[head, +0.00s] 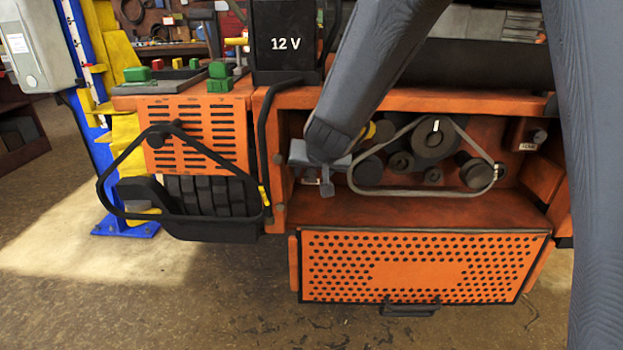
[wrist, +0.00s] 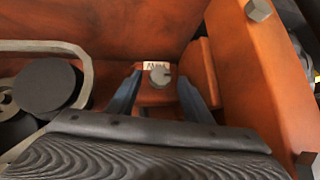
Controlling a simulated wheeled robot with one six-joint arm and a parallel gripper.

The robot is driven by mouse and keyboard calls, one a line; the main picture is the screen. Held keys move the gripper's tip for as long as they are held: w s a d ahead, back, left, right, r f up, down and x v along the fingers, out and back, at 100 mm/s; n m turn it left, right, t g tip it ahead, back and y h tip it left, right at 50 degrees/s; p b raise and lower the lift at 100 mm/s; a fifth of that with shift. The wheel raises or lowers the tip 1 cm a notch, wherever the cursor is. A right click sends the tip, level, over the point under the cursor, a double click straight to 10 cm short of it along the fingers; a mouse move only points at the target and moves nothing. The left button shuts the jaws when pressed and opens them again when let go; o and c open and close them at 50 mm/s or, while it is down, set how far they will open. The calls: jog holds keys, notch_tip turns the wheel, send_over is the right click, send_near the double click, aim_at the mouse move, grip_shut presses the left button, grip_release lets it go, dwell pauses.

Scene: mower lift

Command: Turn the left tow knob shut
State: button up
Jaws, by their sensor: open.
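The left tow knob (wrist: 158,72) is a small grey knob with a white label (wrist: 154,64) behind it, on an orange block in the mower's bay. My gripper (wrist: 160,80) is open, with one blue-grey finger on each side of the knob. I cannot tell whether either finger touches it. In the head view my gripper (head: 325,186) is at the left end of the open bay and hides the left knob. A second, grey knob (head: 539,136) with a white label sits at the right end of the bay.
Pulleys (head: 433,138) and a looped belt (head: 352,188) lie just right of my gripper. The perforated orange panel (head: 410,268) hangs open below the bay. In the wrist view, an orange wall (wrist: 262,85) is close on the right.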

jog(key=shift+w+a+f, duration=0.1)
jog(key=shift+w+f, duration=0.35)
jog(key=c, duration=1.1)
